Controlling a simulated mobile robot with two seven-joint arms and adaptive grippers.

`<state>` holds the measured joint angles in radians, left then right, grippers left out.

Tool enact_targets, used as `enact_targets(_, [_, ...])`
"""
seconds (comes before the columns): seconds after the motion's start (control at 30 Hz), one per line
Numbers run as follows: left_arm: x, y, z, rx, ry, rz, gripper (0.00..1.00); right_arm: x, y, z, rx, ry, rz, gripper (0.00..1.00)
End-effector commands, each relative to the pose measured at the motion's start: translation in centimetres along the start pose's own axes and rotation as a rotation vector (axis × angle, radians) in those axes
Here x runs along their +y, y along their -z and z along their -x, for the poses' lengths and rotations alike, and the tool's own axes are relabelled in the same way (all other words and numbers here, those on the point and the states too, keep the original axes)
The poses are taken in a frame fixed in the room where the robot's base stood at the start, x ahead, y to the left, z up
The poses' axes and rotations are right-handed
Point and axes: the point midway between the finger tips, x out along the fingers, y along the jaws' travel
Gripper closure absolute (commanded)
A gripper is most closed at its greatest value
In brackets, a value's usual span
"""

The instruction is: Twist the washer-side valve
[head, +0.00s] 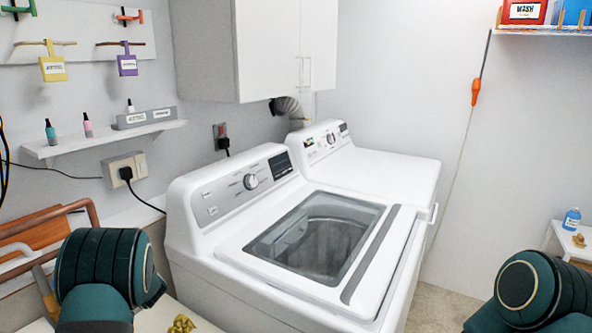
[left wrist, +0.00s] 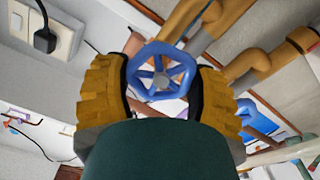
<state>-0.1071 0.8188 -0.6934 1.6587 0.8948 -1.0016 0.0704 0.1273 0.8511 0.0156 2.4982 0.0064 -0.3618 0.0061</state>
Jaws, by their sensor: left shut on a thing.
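In the left wrist view, a blue spoked valve wheel (left wrist: 176,62) with a grey hub sits between the two yellow ribbed fingers of my left gripper (left wrist: 162,88). The fingers are shut on its rim from both sides. Part of the rim and the stem behind it are hidden. I cannot tell from this view how far the wheel is turned. The washer (head: 290,235) with a glass lid stands in the middle of the head view. My right gripper is not in view.
Copper-coloured pipes (left wrist: 245,65) run close to the wheel, and a second blue part (left wrist: 258,117) lies to its right. A black plug (head: 125,173) sits in a wall socket. A shelf (head: 105,140) holds small bottles. A second white machine (head: 365,170) stands behind the washer.

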Motion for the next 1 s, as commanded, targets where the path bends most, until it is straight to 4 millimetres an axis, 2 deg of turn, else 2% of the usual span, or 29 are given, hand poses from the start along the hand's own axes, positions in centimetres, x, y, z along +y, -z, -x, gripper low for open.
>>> enact_targets(0.03, [-0.3,-0.5,0.1,-0.006,0.003,0.011,0.82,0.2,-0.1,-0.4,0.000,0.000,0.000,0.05])
enact_targets(0.5, [-0.3,-0.5,0.1,-0.007,0.004,0.132,0.82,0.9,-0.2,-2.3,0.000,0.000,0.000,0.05])
enact_targets(0.9, [-0.3,-0.4,0.1,-0.008,0.004,0.151,0.82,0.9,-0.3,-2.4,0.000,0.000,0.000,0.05])
enact_targets(1.0, [-0.4,-0.4,0.1,-0.007,0.005,0.202,0.82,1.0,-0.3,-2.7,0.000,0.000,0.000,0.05])
